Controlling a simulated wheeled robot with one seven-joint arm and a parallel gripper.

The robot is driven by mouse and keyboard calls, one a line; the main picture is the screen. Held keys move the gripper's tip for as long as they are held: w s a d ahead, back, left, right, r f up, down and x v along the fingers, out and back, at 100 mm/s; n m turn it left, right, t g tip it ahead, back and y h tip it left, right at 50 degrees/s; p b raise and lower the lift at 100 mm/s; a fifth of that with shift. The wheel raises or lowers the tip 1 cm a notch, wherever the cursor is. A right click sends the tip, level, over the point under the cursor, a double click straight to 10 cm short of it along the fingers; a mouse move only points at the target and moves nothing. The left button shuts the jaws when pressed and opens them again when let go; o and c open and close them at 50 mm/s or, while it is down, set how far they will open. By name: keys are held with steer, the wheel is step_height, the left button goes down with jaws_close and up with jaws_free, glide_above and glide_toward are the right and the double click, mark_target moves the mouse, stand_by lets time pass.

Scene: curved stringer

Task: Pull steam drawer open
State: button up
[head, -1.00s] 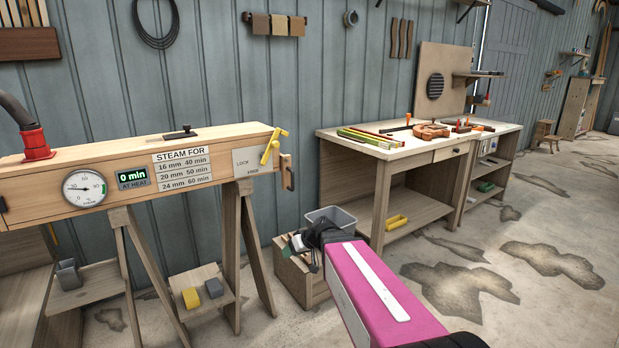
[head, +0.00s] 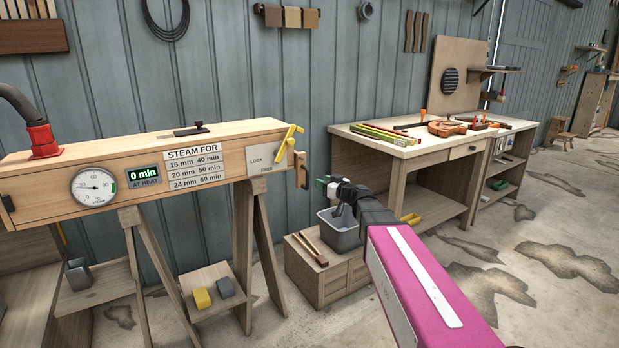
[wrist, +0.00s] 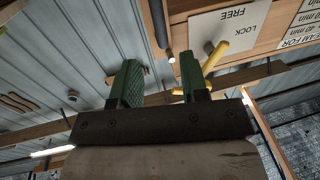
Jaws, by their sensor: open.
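The steam box (head: 105,188) is a long pale wooden box on trestles at the left. A wooden handle (head: 302,170) stands at its right end, taken as the steam drawer's pull. A yellow lever (head: 288,143) sits by a LOCK/FREE plate (head: 262,157) near that end; it also shows in the wrist view (wrist: 217,54), partly behind a finger. My gripper (head: 326,184) is right of the handle and slightly lower, apart from it. In the wrist view my gripper (wrist: 160,82) has two green fingers spread, with nothing between them.
A grey bin (head: 342,236) stands on a wooden crate (head: 318,278) below my gripper. A workbench (head: 408,150) with tools is at the right. Stained concrete floor (head: 530,220) lies open at the right.

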glide_above(308, 188)
steer(key=shift+w+a, duration=0.1)
steer(key=shift+w, duration=0.3)
jaws_close()
